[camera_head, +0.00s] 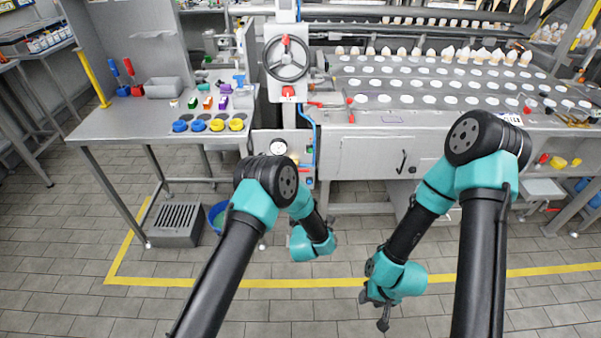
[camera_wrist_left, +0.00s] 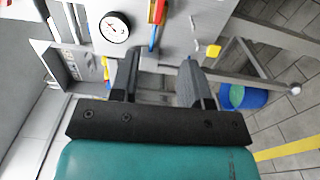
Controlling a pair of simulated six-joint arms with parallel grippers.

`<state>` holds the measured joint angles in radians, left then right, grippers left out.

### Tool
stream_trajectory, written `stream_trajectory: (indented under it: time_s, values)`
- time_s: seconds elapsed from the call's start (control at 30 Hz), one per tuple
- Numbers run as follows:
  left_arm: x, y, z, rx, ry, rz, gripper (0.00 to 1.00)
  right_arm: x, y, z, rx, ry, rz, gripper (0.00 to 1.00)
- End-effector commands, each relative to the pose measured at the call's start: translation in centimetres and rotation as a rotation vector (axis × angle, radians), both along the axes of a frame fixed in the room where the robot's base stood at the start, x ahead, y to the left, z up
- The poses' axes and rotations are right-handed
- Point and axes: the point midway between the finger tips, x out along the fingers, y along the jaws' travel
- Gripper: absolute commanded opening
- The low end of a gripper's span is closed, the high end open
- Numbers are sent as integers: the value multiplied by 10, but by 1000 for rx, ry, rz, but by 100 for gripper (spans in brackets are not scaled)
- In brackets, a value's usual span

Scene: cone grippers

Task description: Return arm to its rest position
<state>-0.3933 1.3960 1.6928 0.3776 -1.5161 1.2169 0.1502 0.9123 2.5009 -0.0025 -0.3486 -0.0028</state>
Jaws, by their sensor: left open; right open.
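My left arm (camera_head: 312,243) is bent, and its teal wrist hangs over the floor in front of the machine. Its gripper is hidden behind the wrist in the head view. In the left wrist view my left gripper (camera_wrist_left: 158,72) has its two dark fingers apart with nothing between them. My right gripper (camera_head: 381,314) points down over the tiled floor, beyond the yellow line's near side in the picture. It is small there, open, and no object shows in it. My right arm is bent at the elbow, in front of the machine.
The cone machine (camera_head: 375,160) stands behind both arms. A steel table (camera_head: 110,124) at left holds colored rings and small tools. A grated box (camera_head: 177,222) and a blue bucket (camera_head: 217,216) stand on the floor. A pressure gauge (camera_wrist_left: 114,27) shows ahead of my left gripper. The near floor is clear.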

Motion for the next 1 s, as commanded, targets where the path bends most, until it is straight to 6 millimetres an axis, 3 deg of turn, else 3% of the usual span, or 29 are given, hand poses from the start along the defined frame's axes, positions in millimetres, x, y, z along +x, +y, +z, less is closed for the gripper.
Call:
stream_trajectory:
  time_s: [0.13,0.23,0.37,0.47,0.57,0.73,0.9,1.0]
  values:
    - [0,3,-1,10,12,-2,43,0,0,0,0,0,0,43]
    - [-2,16,-7,58,63,-14,43,0,0,0,0,0,0,43]
    - [-12,51,-22,195,207,-66,43,0,0,0,0,0,0,43]
    - [-33,88,-39,340,362,-149,43,0,0,0,0,0,0,43]
    - [-67,126,-55,487,525,-270,43,0,0,0,0,0,0,43]
    - [-147,184,-70,694,757,-542,43,0,0,0,0,0,0,43]
    - [-238,226,-68,821,907,-853,43,0,0,0,0,0,0,43]
    - [-284,242,-61,860,951,-1018,43,0,0,0,0,0,0,43]
